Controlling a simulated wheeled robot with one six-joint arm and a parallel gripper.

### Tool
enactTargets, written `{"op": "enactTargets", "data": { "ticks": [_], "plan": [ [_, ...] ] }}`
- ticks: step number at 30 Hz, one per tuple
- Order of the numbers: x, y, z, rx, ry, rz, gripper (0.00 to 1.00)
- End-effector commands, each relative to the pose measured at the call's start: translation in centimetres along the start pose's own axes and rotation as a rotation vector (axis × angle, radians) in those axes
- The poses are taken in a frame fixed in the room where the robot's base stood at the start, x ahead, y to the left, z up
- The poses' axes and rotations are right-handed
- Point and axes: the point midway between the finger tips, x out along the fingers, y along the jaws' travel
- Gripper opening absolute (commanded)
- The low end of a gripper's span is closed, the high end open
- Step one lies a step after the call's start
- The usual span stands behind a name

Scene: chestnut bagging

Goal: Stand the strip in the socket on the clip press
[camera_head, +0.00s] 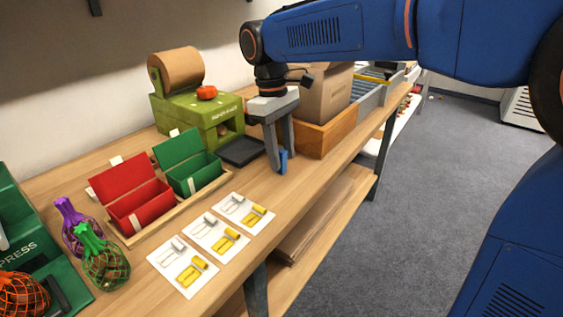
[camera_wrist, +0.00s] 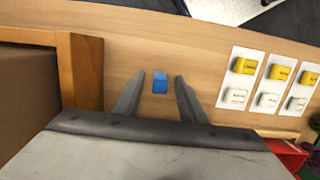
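A small blue piece (camera_wrist: 160,83), which I take to be the strip, shows between my fingers in the wrist view, with a gap on each side. In the head view the blue piece (camera_head: 283,160) is at my fingertips, near the table's front edge. My gripper (camera_head: 279,158) points down there, fingers spread; it also shows in the wrist view (camera_wrist: 160,76). Whether the piece touches the table is unclear. The green clip press (camera_head: 30,245), lettered "PRESS", is at the far left, cut off by the frame. I cannot make out its socket.
Three white cards (camera_head: 184,267) with yellow and silvery pieces lie along the front. Behind them are an open red box (camera_head: 140,205) and a green box (camera_head: 190,172). Netted bags (camera_head: 105,265) stand by the press. A wooden crate (camera_head: 322,137) is right of my gripper.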

Motion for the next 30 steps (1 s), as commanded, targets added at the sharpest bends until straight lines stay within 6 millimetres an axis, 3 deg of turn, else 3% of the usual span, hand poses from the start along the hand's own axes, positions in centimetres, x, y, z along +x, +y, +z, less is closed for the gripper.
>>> {"op": "enactTargets", "data": {
  "ticks": [3, 8, 20, 30],
  "plan": [
    [0.0, 0.0, 0.0, 0.0, 0.0, 0.0, 0.35],
    [0.0, 0.0, 0.0, 0.0, 0.0, 0.0, 0.0],
    [-0.8, 0.0, 0.1, 0.0, 0.001, 0.0, 0.0],
    [-6.4, 0.0, 0.9, 0.0, 0.002, 0.001, 0.0]
  ]
}}
